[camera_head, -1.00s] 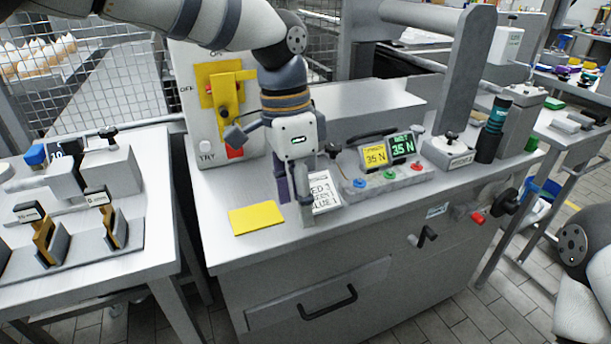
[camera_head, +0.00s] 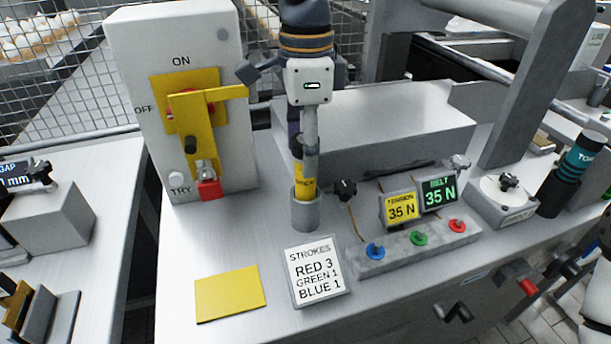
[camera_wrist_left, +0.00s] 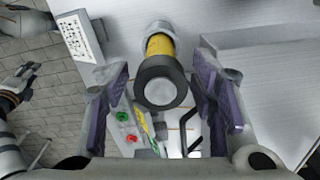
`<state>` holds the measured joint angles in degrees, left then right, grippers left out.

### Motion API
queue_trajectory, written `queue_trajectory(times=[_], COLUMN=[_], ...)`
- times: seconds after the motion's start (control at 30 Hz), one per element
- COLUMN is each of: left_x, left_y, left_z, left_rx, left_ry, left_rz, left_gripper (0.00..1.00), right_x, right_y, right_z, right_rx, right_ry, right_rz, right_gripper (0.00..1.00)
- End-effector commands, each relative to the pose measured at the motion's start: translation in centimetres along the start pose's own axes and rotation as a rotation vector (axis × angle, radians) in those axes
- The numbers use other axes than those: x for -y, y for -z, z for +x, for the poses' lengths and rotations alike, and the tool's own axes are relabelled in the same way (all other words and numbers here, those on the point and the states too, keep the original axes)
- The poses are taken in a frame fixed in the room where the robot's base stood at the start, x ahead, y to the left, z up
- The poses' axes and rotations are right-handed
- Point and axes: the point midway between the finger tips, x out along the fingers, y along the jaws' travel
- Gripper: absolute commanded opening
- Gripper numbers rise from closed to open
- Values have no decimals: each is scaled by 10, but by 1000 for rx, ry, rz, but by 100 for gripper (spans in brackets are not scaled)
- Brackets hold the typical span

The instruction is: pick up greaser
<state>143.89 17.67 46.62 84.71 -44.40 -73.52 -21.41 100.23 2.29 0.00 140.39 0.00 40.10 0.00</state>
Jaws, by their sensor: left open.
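The greaser (camera_head: 303,182), a yellow cylinder with a grey upper part, stands upright in a grey round cup on the bench. My left gripper (camera_head: 303,148) points down over its top, and its fingers partly hide it. In the left wrist view the greaser's yellow body (camera_wrist_left: 160,46) and dark round end lie between the two open purple-padded fingers (camera_wrist_left: 163,100), with gaps on both sides. My right gripper (camera_wrist_left: 25,78) shows at the left edge of the left wrist view, too small to tell its jaw state.
The switch box (camera_head: 181,100) stands left of the greaser. A block with coloured fittings (camera_head: 415,247) and two displays (camera_head: 418,203) is to the right, with a dark knob (camera_head: 345,189) close by.

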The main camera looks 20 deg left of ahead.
Motion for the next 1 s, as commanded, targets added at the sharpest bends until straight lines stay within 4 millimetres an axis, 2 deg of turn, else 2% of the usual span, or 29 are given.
queue_trajectory(times=[0.13,0.37,0.47,0.6,0.93,1.0], left_x=[-1,-1,-1,-1,0,0], left_y=[0,0,0,0,0,0], left_z=[22,27,27,27,26,20], left_rx=[-3,-2,-2,-2,-4,-5], left_ry=[3,5,5,5,6,8], left_rz=[-2,-1,-1,-1,-1,-3], left_gripper=[51,51,33,1,0,0], right_x=[0,0,0,0,0,0], right_y=[2,2,2,2,2,2], right_z=[-2,-2,-2,-2,-2,-2], right_rx=[-8,-7,-7,-7,-7,-7], right_ry=[0,0,0,0,0,0], right_rz=[0,0,0,0,0,0], right_gripper=[40,40,40,40,40,40])
